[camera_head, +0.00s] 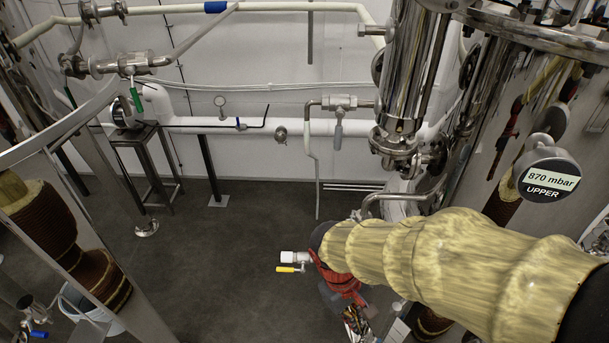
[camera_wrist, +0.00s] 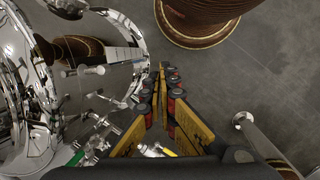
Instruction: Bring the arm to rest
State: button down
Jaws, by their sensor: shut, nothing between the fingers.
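My gripper (camera_wrist: 162,75) shows in the wrist view. Its yellow fingers run together to a point, and it is shut with nothing between the tips. Grey floor and metal fittings lie beyond the fingertips. In the head view my arm, in a mottled yellow sleeve (camera_head: 430,260), reaches from the lower right toward the middle.
A white valve with a yellow handle (camera_head: 291,268) is left of the sleeve's end. A gauge reading 870 mbar UPPER (camera_head: 548,180) is above the sleeve. A steel cylinder (camera_head: 410,75) stands behind. Open floor (camera_head: 220,270) lies left of the arm; white pipework (camera_head: 270,127) lines the wall.

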jog(key=s+d+r+m+t+y, duration=0.1)
jog(key=d+r+m+t, duration=0.2)
jog(key=r, duration=0.6)
jog(key=s+d+r+m+t+y, duration=0.1)
jog(key=s+d+r+m+t, duration=0.1)
jog(key=r, duration=0.8)
jog(key=d+m+t, duration=0.1)
jog(key=d, duration=0.1)
jog(key=shift+d+r+m+t+y+p, duration=0.3)
jog(key=shift+y+p, duration=0.05)
jog(key=shift+y, duration=0.05)
